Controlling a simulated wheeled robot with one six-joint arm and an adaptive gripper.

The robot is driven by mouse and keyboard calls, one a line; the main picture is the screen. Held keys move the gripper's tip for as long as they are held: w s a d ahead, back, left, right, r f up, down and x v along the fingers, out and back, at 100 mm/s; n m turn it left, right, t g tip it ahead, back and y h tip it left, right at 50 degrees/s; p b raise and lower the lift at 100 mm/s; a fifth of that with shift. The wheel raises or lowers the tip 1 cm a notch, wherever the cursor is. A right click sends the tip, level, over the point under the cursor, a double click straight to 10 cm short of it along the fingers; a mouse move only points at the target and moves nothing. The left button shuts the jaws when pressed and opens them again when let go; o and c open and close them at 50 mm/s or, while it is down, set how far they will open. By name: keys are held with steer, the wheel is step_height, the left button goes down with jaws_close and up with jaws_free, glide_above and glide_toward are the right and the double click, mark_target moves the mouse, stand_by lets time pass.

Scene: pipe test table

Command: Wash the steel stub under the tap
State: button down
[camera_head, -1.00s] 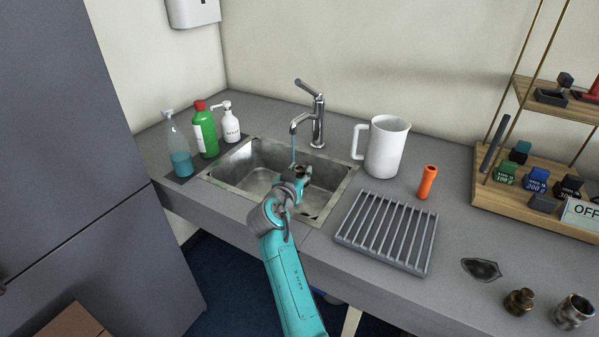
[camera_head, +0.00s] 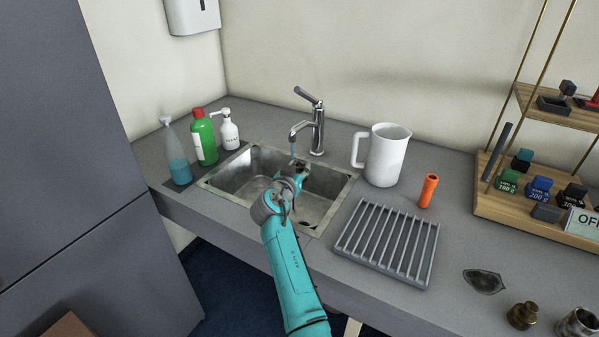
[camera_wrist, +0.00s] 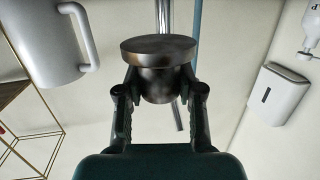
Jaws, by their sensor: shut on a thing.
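The steel stub (camera_wrist: 158,68) has a wide round flange and a narrower body. My gripper (camera_wrist: 160,88) is shut on its body, and the flange sticks out beyond the fingers. In the head view my gripper (camera_head: 291,178) is over the sink (camera_head: 235,178), just below the tap (camera_head: 317,125). The stub is mostly hidden there by my wrist. Blue water (camera_head: 292,150) runs from the spout down toward my gripper. In the wrist view the water (camera_wrist: 197,30) passes close behind the stub; contact cannot be told.
A white jug (camera_head: 386,155) and an orange cylinder (camera_head: 428,190) stand right of the sink, behind a drying rack (camera_head: 388,243). Bottles (camera_head: 204,138) stand left of it. A brass fitting (camera_head: 522,315) and a steel fitting (camera_head: 577,324) are at the lower right.

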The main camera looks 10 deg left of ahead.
steer(key=w+a+f, duration=0.1)
steer(key=w+a, duration=0.1)
steer(key=w, duration=0.5)
steer(key=shift+w+f, duration=0.25)
steer(key=shift+w, duration=0.05)
steer(key=shift+d, duration=0.15)
stand_by(0.7)
steer(key=shift+w+d, duration=0.15)
steer(key=shift+d, duration=0.3)
steer(key=shift+a, duration=0.15)
steer(key=shift+a, duration=0.45)
steer(key=shift+s, duration=0.25)
steer(key=shift+s+d, duration=0.35)
steer(key=shift+s, duration=0.9)
steer(key=shift+s+d, duration=0.3)
steer(key=shift+s, duration=1)
steer(key=shift+s+d, duration=0.35)
steer(key=shift+s, duration=0.9)
